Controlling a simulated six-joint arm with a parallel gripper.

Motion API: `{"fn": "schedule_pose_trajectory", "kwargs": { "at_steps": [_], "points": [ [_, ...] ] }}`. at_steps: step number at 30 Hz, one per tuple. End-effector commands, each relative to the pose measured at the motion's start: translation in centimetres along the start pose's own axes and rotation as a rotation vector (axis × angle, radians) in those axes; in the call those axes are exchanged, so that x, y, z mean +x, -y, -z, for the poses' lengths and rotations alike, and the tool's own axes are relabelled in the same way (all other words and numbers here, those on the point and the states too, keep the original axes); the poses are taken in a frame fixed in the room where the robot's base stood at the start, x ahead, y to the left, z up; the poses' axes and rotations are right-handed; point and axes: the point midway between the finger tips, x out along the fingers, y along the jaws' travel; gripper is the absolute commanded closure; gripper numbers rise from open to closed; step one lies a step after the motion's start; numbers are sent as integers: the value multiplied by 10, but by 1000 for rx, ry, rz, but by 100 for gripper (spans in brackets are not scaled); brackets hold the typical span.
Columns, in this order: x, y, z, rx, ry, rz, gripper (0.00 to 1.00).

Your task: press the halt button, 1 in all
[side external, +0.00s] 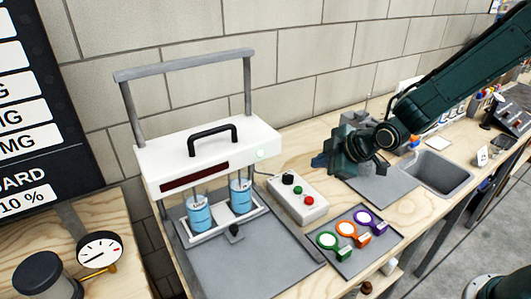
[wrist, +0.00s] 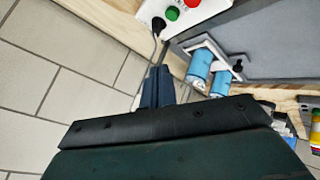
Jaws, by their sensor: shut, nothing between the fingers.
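The control box (side external: 292,205) is light grey and stands on the wooden bench beside the press. On its top are a black knob (side external: 288,179), a green button (side external: 297,190) and a red button (side external: 309,200), probably the halt button. In the wrist view the red button (wrist: 194,3) is cut by the top edge, with the green button (wrist: 172,13) left of it. My gripper (side external: 320,161) is shut and empty, above the bench behind and to the right of the box, apart from it. Its fingers (wrist: 157,86) also show in the wrist view.
A white press (side external: 210,150) with a black handle stands left of the box, with two blue cylinders (side external: 200,213) under it. A grey tray (side external: 345,262) with green, orange and purple ring-shaped tools lies in front. A sink (side external: 440,172) is at right; a block wall stands behind.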

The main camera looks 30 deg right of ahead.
Motion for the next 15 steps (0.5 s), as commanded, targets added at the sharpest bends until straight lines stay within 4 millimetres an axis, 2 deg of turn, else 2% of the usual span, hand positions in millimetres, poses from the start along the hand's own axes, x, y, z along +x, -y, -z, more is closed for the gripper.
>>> {"fn": "schedule_pose_trajectory", "kwargs": {
  "at_steps": [5, 15],
  "points": [
    [7, 2, 0, -19, -7, -3, 100],
    [7, 2, 0, -20, -7, -4, 100]
  ]
}}
